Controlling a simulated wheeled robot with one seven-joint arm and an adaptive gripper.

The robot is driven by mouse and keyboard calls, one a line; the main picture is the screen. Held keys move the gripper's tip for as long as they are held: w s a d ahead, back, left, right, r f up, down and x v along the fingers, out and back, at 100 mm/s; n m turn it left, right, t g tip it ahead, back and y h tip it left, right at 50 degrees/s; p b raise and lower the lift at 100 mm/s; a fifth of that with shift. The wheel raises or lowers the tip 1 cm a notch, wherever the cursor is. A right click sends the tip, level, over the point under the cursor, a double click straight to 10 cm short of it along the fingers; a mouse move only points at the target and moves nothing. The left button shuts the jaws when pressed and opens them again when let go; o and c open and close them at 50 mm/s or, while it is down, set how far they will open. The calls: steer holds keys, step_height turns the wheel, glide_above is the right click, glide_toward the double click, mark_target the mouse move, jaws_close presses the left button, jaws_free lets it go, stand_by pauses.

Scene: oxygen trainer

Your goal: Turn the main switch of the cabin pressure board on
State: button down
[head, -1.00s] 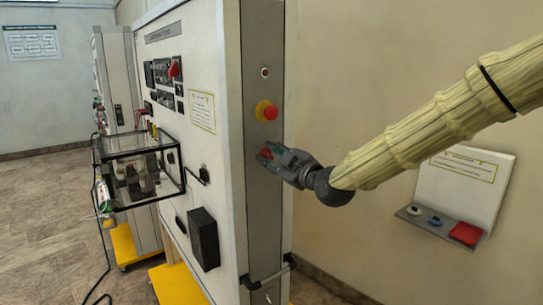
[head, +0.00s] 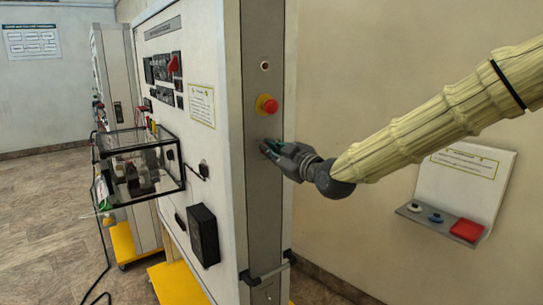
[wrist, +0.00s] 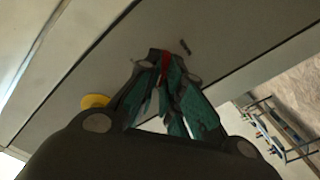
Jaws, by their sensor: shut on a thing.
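The cabin pressure board (head: 222,165) is a tall white panel with a grey side face. My gripper (head: 267,149) is at this side face, just below a red button on a yellow base. In the wrist view my gripper (wrist: 172,66) has its fingertips together around a narrow red piece, the handle of the main switch (wrist: 165,61). Most of the switch is hidden behind the fingers, and the head view does not show it. I cannot tell its turned position.
The red emergency button (head: 266,105) sticks out close above my gripper. A handle bar (head: 268,272) is low on the side face. A wall shelf (head: 440,222) with buttons is at the right. A clear box (head: 140,170) juts from the board's front.

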steer(key=shift+w+d+f+m+b, duration=0.15)
steer(key=shift+m+b, duration=2.45)
steer(key=shift+m, duration=1.4)
steer(key=shift+w+d+r+m+b, duration=0.15)
steer(key=shift+m+b, duration=2.45)
steer(key=shift+m, duration=1.4)
steer(key=shift+s, duration=0.1)
steer(key=c, duration=1.6)
jaws_free()
steer(key=shift+o, duration=0.2)
steer(key=v, duration=1.2)
